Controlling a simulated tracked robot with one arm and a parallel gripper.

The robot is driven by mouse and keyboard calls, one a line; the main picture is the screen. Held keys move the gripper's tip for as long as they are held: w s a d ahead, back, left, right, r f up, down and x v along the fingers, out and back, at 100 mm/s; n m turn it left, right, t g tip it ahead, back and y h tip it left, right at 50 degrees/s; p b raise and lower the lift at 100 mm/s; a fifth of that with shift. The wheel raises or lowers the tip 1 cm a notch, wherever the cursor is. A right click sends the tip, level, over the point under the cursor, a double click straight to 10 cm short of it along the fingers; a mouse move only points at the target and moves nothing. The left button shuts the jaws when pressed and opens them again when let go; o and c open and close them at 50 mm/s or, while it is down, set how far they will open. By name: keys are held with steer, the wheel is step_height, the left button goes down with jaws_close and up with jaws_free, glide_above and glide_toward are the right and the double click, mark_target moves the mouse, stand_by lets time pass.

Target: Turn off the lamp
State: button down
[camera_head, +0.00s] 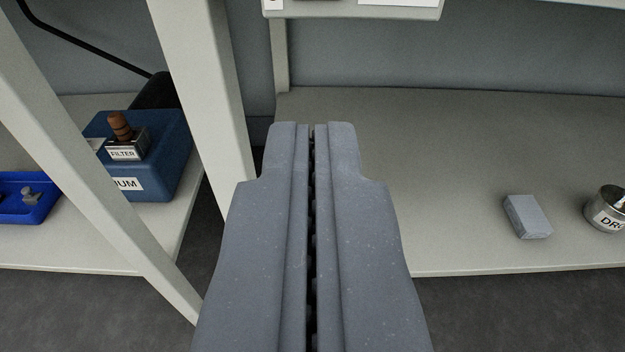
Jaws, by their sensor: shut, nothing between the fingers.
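No lamp can be made out in the head camera view. My gripper (312,126) is in the middle of the view, pointing away from the camera. Its two grey fingers are shut together with nothing between them. It is in front of the gap between two shelf units and the left end of the right shelf, and it hides part of both.
On the left shelf are a blue box (170,150) with a "FILTER" block (124,152) and a blue tray (22,212). The right shelf (450,150) holds a grey block (527,216) and a metal pot (604,212). Pale posts (195,70) stand left.

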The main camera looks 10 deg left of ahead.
steer(key=shift+s+d+f+p, duration=0.15)
steer(key=shift+s+p, duration=0.25)
steer(key=shift+s, duration=0.25)
steer(key=shift+s+d+f+p, duration=0.15)
steer(key=shift+s+p, duration=0.25)
steer(key=shift+s, duration=0.3)
steer(key=shift+s+d+f+p, duration=0.15)
steer(key=shift+s+p, duration=0.25)
steer(key=shift+s, duration=0.25)
steer(key=shift+r, duration=0.1)
